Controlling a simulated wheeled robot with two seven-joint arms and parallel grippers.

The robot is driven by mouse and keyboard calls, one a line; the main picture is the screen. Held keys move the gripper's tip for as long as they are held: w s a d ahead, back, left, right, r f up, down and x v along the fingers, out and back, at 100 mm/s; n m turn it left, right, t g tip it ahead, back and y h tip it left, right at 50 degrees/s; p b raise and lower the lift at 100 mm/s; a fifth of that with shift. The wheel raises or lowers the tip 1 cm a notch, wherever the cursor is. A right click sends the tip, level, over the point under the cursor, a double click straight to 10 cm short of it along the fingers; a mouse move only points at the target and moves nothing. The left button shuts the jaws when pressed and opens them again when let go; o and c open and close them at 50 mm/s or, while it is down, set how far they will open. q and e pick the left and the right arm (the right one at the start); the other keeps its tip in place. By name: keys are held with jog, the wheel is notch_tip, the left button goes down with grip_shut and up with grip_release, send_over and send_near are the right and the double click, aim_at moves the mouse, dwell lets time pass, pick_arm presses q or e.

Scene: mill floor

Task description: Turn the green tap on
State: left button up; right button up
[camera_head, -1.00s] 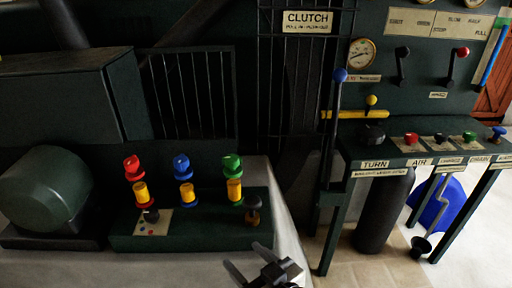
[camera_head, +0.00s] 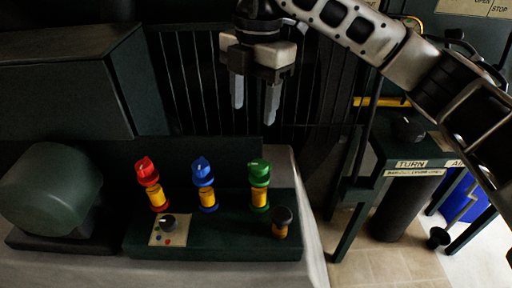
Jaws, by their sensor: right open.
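The green tap (camera_head: 259,172) stands at the right end of a row of three taps on a dark green bench, with a green knob on top and a yellow band on its body. The blue tap (camera_head: 202,172) is in the middle and the red tap (camera_head: 147,172) is at the left. My right gripper (camera_head: 254,105) hangs above the green tap, pointing down. Its two fingers are apart with nothing between them, and there is a clear gap to the knob. My left gripper is not in view.
Behind is a barred guard (camera_head: 190,90); at right is a panel marked TURN (camera_head: 410,164).

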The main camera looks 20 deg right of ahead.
jog(key=d, duration=0.1)
jog(key=p, duration=0.1)
send_near(260, 164)
jog(key=shift+m+h, duration=0.4)
jog(key=f, duration=0.8)
jog(key=shift+s+a+f, duration=0.1)
jog(key=shift+a+f, duration=0.25)
jog(key=c, duration=1)
